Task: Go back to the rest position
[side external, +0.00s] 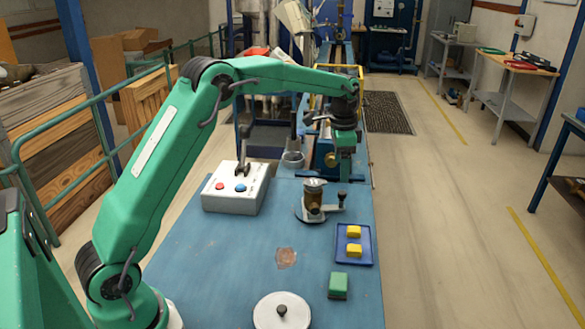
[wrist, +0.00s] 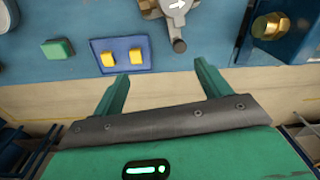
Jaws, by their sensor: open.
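My gripper (side external: 345,176) hangs from the outstretched green arm in the side view, above the far part of the blue bench (side external: 215,262). In the wrist view its two green fingers (wrist: 162,72) are spread apart with nothing between them. A blue tray (side external: 366,259) with two yellow blocks (side external: 354,232) lies on the bench, nearer the camera than my gripper. A green block (side external: 338,285) sits beside the tray; it also shows in the wrist view (wrist: 57,49). A brass-and-grey fitting with a handle (side external: 313,195) stands between the tray and my gripper.
A white control box (side external: 236,197) with red and blue buttons and a lever stands on the left. A pale round disc with a knob (side external: 282,312) is at the near edge. A reddish patch (side external: 286,258) marks the bench. Blue machinery (side external: 325,158) stands close around my gripper.

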